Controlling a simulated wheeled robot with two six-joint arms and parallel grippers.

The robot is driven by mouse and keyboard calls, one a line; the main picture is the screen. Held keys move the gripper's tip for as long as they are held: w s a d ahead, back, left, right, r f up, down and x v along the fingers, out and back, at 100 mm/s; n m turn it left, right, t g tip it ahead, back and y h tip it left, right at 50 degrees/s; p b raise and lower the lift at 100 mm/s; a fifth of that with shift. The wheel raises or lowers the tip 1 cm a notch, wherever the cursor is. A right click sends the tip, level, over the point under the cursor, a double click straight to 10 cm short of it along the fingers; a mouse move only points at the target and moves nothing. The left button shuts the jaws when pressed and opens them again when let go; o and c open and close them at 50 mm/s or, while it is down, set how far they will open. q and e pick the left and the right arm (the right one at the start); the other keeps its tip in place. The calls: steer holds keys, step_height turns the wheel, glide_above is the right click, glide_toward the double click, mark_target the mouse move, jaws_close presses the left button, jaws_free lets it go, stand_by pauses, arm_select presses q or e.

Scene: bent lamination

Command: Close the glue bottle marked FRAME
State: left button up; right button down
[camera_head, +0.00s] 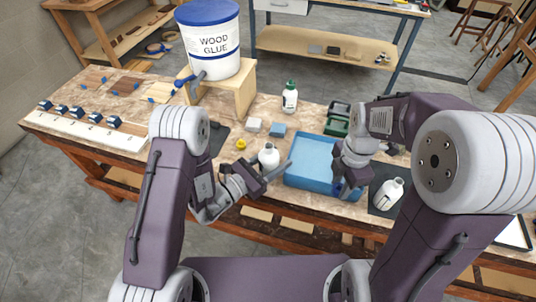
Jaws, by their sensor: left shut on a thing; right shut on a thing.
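A white bottle (268,157) without a visible cap stands at the table's front, left of the blue tray. My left gripper (264,174) is at its lower part and shut on it. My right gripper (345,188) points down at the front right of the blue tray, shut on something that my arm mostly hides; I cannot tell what. A white bottle with a green cap (290,97) stands further back. No FRAME marking is readable on any of the bottles.
The blue tray (310,160) lies between my grippers. A small yellow piece (241,144) and sponge-like blocks (278,130) lie behind the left gripper. A large wood glue bucket (210,45) stands on a wooden stand (240,88). A green box (337,122) is behind the tray.

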steer(key=shift+r+p, duration=0.4)
steer(key=shift+r, duration=0.05)
step_height(320, 180, up, 2)
steer(key=shift+r+p, duration=0.2)
steer(key=shift+p, duration=1.05)
steer(key=shift+r+p, duration=0.6)
steer(key=shift+r, duration=0.05)
arm_select(q)
steer(key=s+d+r, duration=0.2)
steer(key=s+r, duration=0.1)
steer(key=s, duration=0.2)
steer(key=shift+d+r, duration=0.15)
steer(key=shift+r, duration=0.05)
arm_select(e)
steer(key=shift+f, duration=0.1)
arm_select(q)
steer(key=o, duration=1)
jaws_close()
